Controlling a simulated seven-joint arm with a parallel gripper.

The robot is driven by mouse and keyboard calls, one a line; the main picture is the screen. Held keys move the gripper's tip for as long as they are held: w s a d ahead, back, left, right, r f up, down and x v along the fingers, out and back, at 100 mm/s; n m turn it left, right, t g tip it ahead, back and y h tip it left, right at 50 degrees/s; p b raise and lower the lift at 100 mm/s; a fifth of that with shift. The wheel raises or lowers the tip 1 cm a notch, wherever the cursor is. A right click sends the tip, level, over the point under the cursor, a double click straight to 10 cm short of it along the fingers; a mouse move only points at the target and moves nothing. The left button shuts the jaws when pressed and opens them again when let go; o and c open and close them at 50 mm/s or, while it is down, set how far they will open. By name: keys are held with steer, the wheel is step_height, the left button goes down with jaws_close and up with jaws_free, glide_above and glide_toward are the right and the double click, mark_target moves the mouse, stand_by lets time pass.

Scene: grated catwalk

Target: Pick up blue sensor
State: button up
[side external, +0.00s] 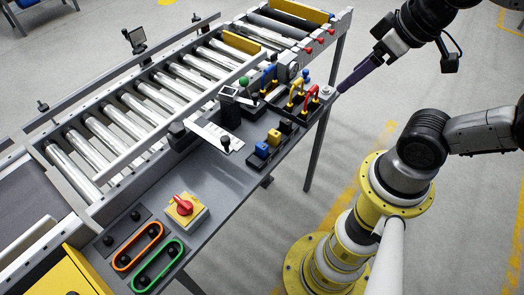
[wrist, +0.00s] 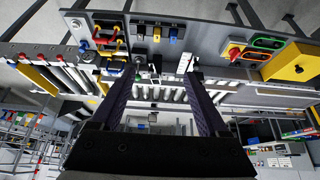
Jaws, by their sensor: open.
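In the wrist view the blue sensor (wrist: 173,36) is near the top, at the right end of the row, beyond the fingertips. My gripper (side external: 341,89) is above and to the right of the table's far end, apart from the sensor. In the wrist view my gripper (wrist: 162,72) has its two purple fingers spread, with nothing held between them.
Red and yellow looped handles (side external: 297,90) stand near the sensor row. A white plate (side external: 216,136) and a dark upright device (side external: 229,108) are on its left. A roller conveyor (side external: 145,105) runs behind. A red-knobbed yellow switch box (side external: 186,209) is nearer the front.

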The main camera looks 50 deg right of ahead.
steer(key=m, duration=0.1)
steer(key=m+g, duration=0.6)
steer(key=m, duration=1.1)
glide_above(262, 145)
step_height(262, 145, down, 18)
step_height(262, 145, down, 7)
steer(key=shift+s, duration=0.1)
steer(key=shift+f, duration=3.25)
